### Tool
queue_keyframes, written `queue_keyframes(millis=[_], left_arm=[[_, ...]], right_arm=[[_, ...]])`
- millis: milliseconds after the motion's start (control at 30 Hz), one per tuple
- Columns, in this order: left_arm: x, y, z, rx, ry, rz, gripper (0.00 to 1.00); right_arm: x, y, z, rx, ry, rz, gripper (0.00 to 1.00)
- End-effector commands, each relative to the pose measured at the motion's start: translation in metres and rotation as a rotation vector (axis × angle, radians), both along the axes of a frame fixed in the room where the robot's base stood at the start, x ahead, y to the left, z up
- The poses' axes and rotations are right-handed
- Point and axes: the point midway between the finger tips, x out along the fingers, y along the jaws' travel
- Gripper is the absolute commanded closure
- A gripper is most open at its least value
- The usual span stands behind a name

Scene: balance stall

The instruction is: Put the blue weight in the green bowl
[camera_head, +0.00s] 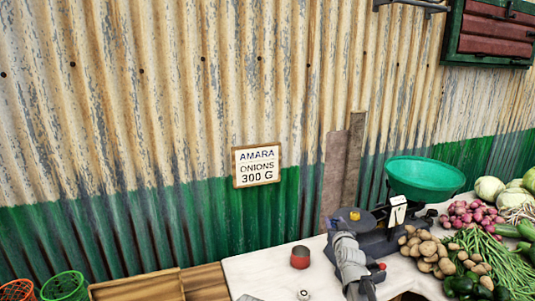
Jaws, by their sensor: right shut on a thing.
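The green bowl (425,177) sits on the right side of a dark balance scale (378,240), and it looks empty from here. My right gripper (341,236) is in front of the scale's left side. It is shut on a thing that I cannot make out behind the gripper. I see no clearly blue weight. A small yellow piece (354,215) shows at the scale's left end, just beyond the gripper. A red weight (300,258) stands on the white table, left of the gripper. A small pale metal weight (304,295) is at the bottom edge. My left gripper is not in view.
Potatoes (427,250), red onions (470,215), green beans (482,243) and cabbages (489,188) crowd the table's right side. The white tabletop (255,270) is clear around the red weight. A sign (256,166) hangs on the corrugated wall. Baskets (64,286) stand lower left.

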Motion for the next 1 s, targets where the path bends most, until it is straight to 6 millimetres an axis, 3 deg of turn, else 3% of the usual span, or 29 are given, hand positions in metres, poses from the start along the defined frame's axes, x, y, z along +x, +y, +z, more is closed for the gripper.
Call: queue_keyframes(millis=[33, 167, 467, 667, 1000], left_arm=[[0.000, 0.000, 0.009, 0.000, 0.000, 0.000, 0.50], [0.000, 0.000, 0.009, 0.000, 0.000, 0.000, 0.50], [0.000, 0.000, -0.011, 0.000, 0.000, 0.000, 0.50], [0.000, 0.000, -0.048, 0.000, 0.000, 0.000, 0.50], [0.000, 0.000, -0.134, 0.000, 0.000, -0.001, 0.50]], right_arm=[[0.000, 0.000, 0.009, 0.000, -0.001, 0.000, 1.00], [0.000, 0.000, 0.010, 0.000, -0.001, 0.000, 1.00], [0.000, 0.000, -0.010, 0.000, -0.001, 0.000, 1.00], [0.000, 0.000, -0.048, 0.000, -0.001, 0.000, 1.00], [0.000, 0.000, -0.134, 0.000, -0.001, 0.000, 1.00]])
